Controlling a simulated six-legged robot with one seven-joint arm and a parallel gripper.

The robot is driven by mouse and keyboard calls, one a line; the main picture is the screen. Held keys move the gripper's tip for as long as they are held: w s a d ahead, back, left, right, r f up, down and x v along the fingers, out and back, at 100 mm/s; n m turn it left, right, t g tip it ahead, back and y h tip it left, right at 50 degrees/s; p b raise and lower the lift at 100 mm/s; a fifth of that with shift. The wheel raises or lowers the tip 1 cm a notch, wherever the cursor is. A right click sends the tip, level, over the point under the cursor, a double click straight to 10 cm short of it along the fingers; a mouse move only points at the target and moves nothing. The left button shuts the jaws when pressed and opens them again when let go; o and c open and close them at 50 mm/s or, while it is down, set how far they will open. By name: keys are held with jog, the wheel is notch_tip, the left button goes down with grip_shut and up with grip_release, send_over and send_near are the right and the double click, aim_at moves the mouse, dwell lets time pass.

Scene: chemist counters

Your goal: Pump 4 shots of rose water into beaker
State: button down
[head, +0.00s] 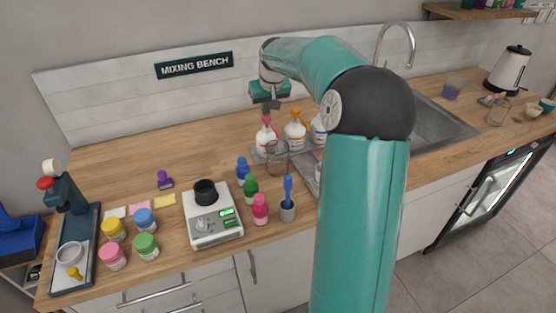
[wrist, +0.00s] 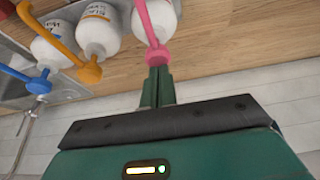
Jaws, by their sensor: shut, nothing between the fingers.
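A white bottle with a pink pump (head: 265,140) stands on the counter in the head view; its label is not readable. Its pink pump head also shows in the wrist view (wrist: 158,56). My gripper (head: 268,108) is shut and empty, above the pink pump. In the wrist view, the shut fingertips (wrist: 158,74) line up with the pump head; I cannot tell whether they touch. A clear glass beaker (head: 277,161) stands just in front of the bottle, and no liquid level is clear in it.
A white bottle with an orange pump (head: 295,134) stands right of the pink one. A third white bottle (head: 317,133) is partly hidden by my arm. Small bottles, a scale (head: 214,228) and jars occupy the front left. The sink (head: 440,120) is at right.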

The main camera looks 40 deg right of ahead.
jog(key=shift+f, duration=0.9)
jog(key=shift+r, duration=1.4)
jog(key=shift+f, duration=0.2)
jog(key=shift+f, duration=1.25)
jog(key=shift+r, duration=1.45)
